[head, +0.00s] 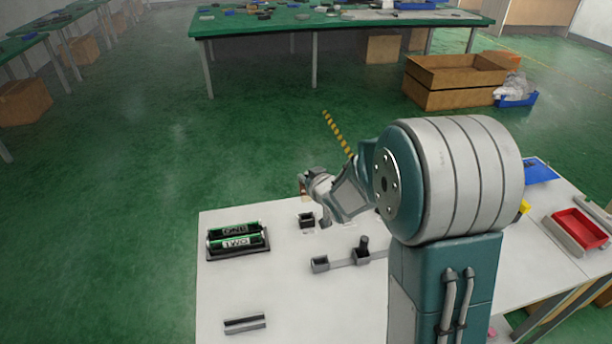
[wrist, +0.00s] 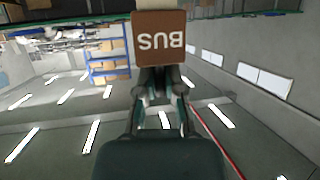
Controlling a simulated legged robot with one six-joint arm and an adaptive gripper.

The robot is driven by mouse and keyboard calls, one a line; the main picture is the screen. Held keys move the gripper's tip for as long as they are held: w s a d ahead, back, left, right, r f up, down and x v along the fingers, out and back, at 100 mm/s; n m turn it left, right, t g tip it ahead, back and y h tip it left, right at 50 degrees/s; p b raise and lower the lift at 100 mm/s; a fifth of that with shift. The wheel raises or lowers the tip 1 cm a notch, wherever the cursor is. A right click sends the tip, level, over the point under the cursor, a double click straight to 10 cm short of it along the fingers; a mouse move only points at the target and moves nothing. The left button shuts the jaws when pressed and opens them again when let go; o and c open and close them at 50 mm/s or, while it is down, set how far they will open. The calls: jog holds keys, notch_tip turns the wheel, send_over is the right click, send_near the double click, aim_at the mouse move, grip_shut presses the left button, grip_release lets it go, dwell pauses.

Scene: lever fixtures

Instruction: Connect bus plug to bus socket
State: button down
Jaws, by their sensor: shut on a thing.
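The bus plug (wrist: 159,38) is a brown block with white "BUS" lettering, upside down in the wrist view. My gripper (wrist: 160,72) is shut on it, with both fingers at its lower edge. In the head view my gripper (head: 316,186) is over the far part of the white table, and a small brown bit of the plug (head: 303,183) shows at its tip. A small dark open-topped block (head: 306,220) stands on the table just below the gripper in the picture. No socket label is readable, so I cannot tell whether this is the bus socket.
A black tray (head: 238,254) holds two green cells on the white table. A grey fixture (head: 319,264) with a bar and a dark upright post (head: 363,246) stands nearer. A slotted grey block (head: 245,323) lies in front. A red bin (head: 578,228) is at right.

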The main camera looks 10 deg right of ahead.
aim_at(307, 201)
jog(key=shift+f, duration=2.5)
jog(key=shift+f, duration=2)
jog(key=c, duration=0.7)
grip_release()
jog(key=shift+s+d, duration=0.1)
jog(key=shift+s, duration=0.05)
jog(key=v, duration=1.1)
jog(key=shift+s+r, duration=0.1)
jog(key=shift+s, duration=0.25)
